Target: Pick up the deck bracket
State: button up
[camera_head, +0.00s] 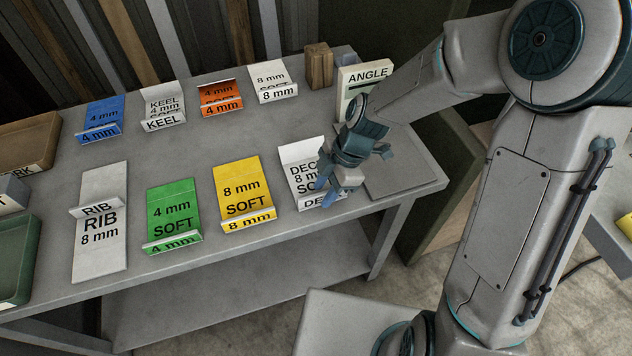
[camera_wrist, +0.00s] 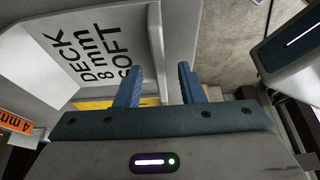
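The deck bracket is a white angled plate (camera_head: 300,155) marked DECK at the front right of the grey workbench. In the wrist view its printed face (camera_wrist: 60,50) fills the upper left, reading DECK 8 mm SOFT. Its upturned lip (camera_wrist: 157,45) stands between the two blue fingers. My gripper (camera_head: 329,183) is down at the bracket's front right edge and hides part of its lettering. In the wrist view my gripper (camera_wrist: 160,85) is open, with a finger on each side of the lip and gaps visible.
A yellow bracket (camera_head: 238,190) lies just left, then green (camera_head: 172,210) and white RIB (camera_head: 100,240) ones. Behind stand blue, KEEL, orange and white brackets, wooden blocks (camera_head: 319,66) and an ANGLE sign (camera_head: 366,75). A bare plate (camera_head: 405,175) lies right, by the bench edge.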

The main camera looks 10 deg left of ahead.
jog(key=shift+x, duration=0.75)
jog(key=shift+f, duration=0.1)
grip_shut()
